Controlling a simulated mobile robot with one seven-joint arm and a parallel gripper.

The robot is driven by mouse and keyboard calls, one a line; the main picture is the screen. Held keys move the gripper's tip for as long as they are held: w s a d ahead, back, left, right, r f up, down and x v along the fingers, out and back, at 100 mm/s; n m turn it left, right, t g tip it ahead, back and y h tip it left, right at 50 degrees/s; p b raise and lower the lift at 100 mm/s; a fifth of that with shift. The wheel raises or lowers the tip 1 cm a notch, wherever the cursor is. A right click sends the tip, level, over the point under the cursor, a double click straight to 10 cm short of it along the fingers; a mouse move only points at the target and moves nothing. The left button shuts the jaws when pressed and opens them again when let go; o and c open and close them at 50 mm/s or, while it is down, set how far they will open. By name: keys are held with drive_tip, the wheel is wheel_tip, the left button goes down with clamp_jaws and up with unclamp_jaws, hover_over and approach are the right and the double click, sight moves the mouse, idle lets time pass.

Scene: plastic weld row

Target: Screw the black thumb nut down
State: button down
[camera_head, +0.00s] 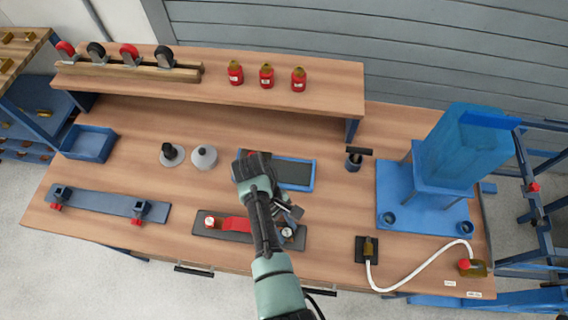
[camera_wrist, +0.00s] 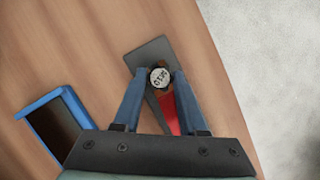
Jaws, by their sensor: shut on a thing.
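The black thumb nut (camera_wrist: 160,78) is a small round piece with a dark rim and a pale, marked top face. It is at one end of the dark plate (camera_wrist: 150,52), and it also shows in the head view (camera_head: 287,232) at the plate's right end. A red bar (camera_head: 237,224) lies along this plate, with a red, white-faced knob (camera_head: 210,221) at its left end. My gripper (camera_wrist: 163,76) is shut on the nut, a finger at each side. The nut's underside and any thread below it are hidden.
A blue-edged tray (camera_head: 312,178) lies just behind the plate; it also shows in the wrist view (camera_wrist: 30,112). Two round-based pieces (camera_head: 172,155) (camera_head: 205,158) stand behind left. A blue press-like stand (camera_head: 430,205) and a white cable (camera_head: 408,277) are at right.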

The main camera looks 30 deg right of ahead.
drive_tip(key=m+y, duration=0.1)
drive_tip(key=m, duration=0.1)
drive_tip(key=m+y, duration=0.1)
drive_tip(key=m, duration=0.4)
drive_tip(key=shift+d+y, duration=0.25)
drive_tip(key=shift+y, duration=0.15)
drive_tip(key=c, duration=0.5)
unclamp_jaws()
drive_tip(key=shift+g, duration=0.3)
